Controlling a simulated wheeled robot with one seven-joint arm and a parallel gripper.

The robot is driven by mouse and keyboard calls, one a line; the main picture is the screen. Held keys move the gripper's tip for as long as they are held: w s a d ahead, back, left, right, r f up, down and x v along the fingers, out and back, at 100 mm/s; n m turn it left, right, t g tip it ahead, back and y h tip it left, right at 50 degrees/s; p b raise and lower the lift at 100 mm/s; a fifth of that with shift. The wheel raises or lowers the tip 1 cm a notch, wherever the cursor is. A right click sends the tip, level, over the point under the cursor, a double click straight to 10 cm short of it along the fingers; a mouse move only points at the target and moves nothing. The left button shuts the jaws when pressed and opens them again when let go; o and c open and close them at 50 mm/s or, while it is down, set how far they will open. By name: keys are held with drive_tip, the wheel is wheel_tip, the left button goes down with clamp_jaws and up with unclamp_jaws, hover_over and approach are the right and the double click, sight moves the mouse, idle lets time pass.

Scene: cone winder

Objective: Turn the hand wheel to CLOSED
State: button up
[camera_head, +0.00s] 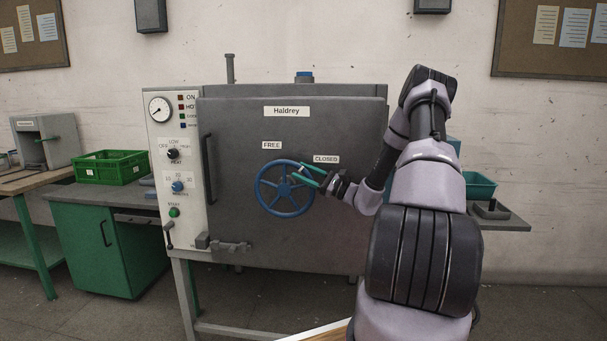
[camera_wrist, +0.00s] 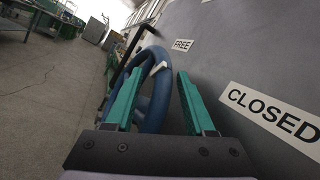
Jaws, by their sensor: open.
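The blue hand wheel (camera_head: 285,188) sits on the grey front of the Haldrey machine. A FREE label (camera_head: 272,145) is above the wheel and a CLOSED label (camera_head: 326,159) is to its upper right. A small white mark on the wheel (camera_wrist: 158,68) shows between my fingers in the wrist view. My gripper (camera_head: 302,174) has teal fingers and is at the wheel's upper right rim. In the wrist view its fingers (camera_wrist: 158,95) are apart, with the wheel's rim between them. I cannot tell whether they touch the rim.
A door handle (camera_head: 208,168) stands left of the wheel, and a latch bar (camera_head: 228,245) is below it. The control panel (camera_head: 172,170) is at the machine's left edge. A green crate (camera_head: 112,167) is on the left cabinet. My arm covers the machine's right side.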

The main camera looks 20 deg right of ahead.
drive_tip(key=shift+d, duration=0.1)
drive_tip(key=v, duration=1)
drive_tip(key=shift+s+d, duration=0.2)
drive_tip(key=shift+s, duration=0.1)
drive_tip(key=shift+f, duration=0.1)
drive_tip(key=s+a+r+n+g+h, duration=0.3)
drive_tip(key=s+a+r+n+g, duration=0.35)
drive_tip(key=a, duration=0.25)
drive_tip(key=s+a+r+n+g+h, duration=0.2)
drive_tip(key=s+a+r+n+g, duration=0.4)
drive_tip(key=a, duration=0.4)
drive_tip(key=s+r+n+t+h, duration=0.2)
drive_tip(key=s+r+h, duration=0.2)
drive_tip(key=s, duration=0.4)
drive_tip(key=s+r+n+t+h, duration=0.2)
drive_tip(key=s+r+t+h, duration=0.1)
drive_tip(key=s+r+h, duration=0.2)
drive_tip(key=s+r, duration=0.2)
drive_tip(key=s, duration=0.2)
drive_tip(key=shift+d, duration=0.35)
